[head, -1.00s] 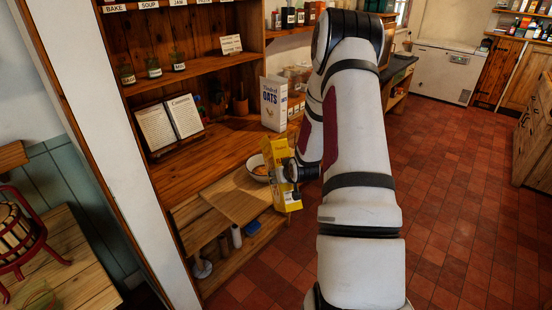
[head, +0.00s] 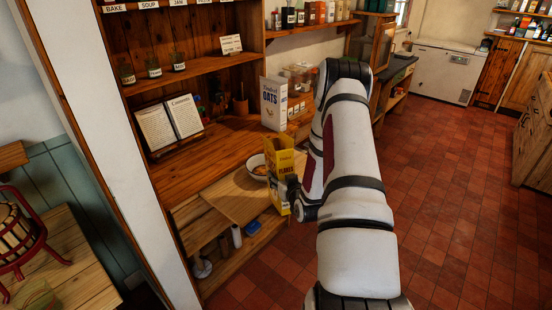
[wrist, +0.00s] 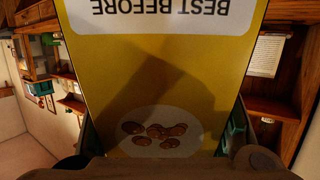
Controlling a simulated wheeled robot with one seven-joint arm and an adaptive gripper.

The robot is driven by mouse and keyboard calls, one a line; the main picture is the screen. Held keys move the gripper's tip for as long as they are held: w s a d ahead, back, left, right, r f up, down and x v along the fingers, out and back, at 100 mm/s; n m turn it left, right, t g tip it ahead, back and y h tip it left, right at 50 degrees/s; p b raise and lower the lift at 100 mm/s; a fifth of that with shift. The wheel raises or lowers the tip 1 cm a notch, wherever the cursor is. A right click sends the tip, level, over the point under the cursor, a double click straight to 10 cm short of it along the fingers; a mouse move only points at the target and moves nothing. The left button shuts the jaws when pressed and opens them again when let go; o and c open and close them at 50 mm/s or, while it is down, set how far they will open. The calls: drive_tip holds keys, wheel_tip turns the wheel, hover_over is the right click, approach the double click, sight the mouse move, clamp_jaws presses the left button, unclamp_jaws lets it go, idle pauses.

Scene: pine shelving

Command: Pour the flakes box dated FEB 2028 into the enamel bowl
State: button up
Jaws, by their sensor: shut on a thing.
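The yellow flakes box (head: 281,164) is in my gripper (head: 291,194), upright or nearly so, with its top flaps open. In the wrist view the box (wrist: 165,70) fills the middle, with an upside-down "BEST BEFORE" label (wrist: 160,14); the date itself is out of frame. My gripper (wrist: 165,150) is shut on the box, a finger at each side. The white enamel bowl (head: 256,172) stands on the pull-out wooden board just left of and behind the box, which partly hides it. Some orange-brown contents (head: 260,171) show in the bowl.
A white oats box (head: 273,103) stands on the counter behind the bowl. An open book on a stand (head: 168,128) is at the left. The board (head: 225,200) is bare left of the bowl. Jars (head: 153,67) line the shelf above.

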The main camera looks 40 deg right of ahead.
sight(280, 176)
drive_tip(key=s+r+t, duration=0.1)
drive_tip(key=s+a+r+t, duration=0.1)
drive_tip(key=s, duration=0.1)
drive_tip(key=s+a+r+h, duration=0.1)
drive_tip(key=shift+s+a+t, duration=0.1)
drive_tip(key=shift+s+t, duration=0.15)
drive_tip(key=shift+t, duration=0.15)
